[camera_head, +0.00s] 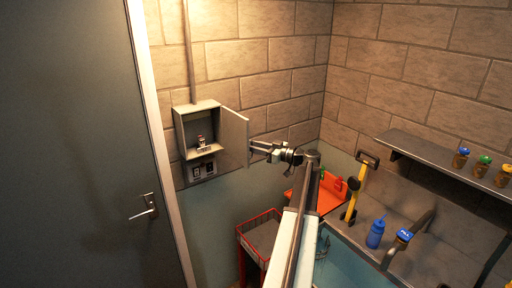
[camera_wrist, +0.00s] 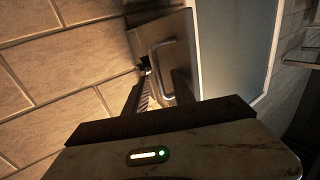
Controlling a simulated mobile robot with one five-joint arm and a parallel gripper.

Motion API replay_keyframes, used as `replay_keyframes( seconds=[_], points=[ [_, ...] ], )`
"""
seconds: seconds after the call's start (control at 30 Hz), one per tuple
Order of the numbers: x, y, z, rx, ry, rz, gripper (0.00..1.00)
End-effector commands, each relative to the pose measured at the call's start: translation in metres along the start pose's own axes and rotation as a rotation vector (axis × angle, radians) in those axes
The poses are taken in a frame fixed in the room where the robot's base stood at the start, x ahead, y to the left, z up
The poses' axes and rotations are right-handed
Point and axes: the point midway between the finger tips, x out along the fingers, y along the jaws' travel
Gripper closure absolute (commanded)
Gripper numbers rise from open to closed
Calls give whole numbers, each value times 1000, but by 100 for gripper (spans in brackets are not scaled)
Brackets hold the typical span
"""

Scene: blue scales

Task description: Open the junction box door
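The junction box (camera_head: 197,132) is a pale grey box on the brick wall, with its inside and a small device showing. Its door (camera_head: 234,138) stands swung well open to the right. My gripper (camera_head: 256,148) is at the outer face of the door, near its right edge. In the wrist view, the door (camera_wrist: 187,50) fills the upper middle and has a curved metal handle (camera_wrist: 168,46). My gripper's two fingers (camera_wrist: 161,82) are apart, with the lower part of the handle between them. Whether either finger touches the handle or door is unclear.
A grey room door (camera_head: 75,150) with a lever handle is at the left. A sink counter with a blue bottle (camera_head: 376,233) and a shelf (camera_head: 440,160) with several small jars are at the right.

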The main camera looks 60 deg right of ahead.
Motion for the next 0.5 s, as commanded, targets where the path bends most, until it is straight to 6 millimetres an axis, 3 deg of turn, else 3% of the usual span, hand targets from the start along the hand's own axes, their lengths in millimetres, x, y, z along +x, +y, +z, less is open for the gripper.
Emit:
replay_keyframes(
  seconds=[0.13, 0.5],
  points=[
    [-13, 0, 0, 0, 1, 2, 69],
    [-77, 0, 0, 0, -1, 2, 69]
  ],
)
